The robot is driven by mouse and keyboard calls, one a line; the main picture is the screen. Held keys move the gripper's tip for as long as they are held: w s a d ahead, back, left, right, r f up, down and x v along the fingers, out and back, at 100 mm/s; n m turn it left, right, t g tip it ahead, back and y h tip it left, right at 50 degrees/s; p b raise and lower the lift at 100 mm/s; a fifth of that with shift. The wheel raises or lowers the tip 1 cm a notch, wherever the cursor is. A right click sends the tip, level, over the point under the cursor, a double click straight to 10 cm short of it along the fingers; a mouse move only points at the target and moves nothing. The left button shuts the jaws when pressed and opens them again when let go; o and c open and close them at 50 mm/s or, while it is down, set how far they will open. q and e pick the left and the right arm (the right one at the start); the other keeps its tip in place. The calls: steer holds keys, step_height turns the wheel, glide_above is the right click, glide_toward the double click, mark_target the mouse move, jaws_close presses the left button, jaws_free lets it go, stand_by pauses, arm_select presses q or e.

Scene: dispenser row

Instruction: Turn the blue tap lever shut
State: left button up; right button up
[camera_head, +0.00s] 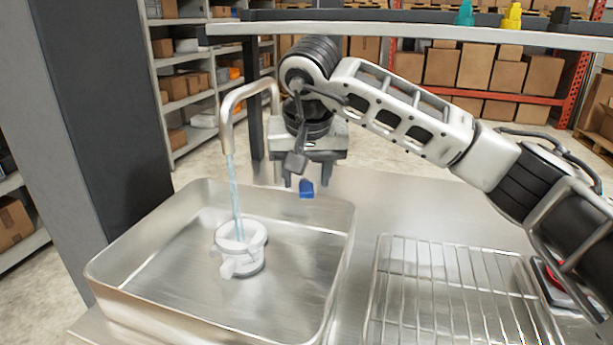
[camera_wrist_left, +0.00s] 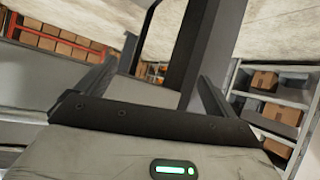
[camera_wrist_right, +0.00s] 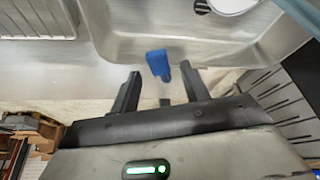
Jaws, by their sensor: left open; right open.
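The blue tap lever (camera_head: 307,189) shows just below my right gripper's fingertips, near the sink's back right corner. In the right wrist view the blue lever (camera_wrist_right: 158,64) lies between and slightly beyond the fingertips; I cannot tell whether they touch it. My right gripper (camera_head: 307,182) is open and points down. The steel tap spout (camera_head: 226,125) arches over the sink, and water (camera_head: 235,195) runs from it into a white jug (camera_head: 228,268). My left gripper (camera_wrist_left: 157,72) is open and empty in the left wrist view, and out of the head view.
The steel sink (camera_head: 140,270) has raised walls. A wire rack (camera_head: 455,290) lies to its right. A shelf rail (camera_head: 400,30) crosses above my right arm, carrying teal and yellow items. A dark post (camera_head: 100,100) stands at left. Bare counter (camera_head: 400,200) lies behind the rack.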

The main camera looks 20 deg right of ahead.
steer(key=shift+w+d+f, duration=0.1)
steer(key=shift+w+f, duration=0.1)
steer(key=shift+f, duration=0.35)
jaws_close()
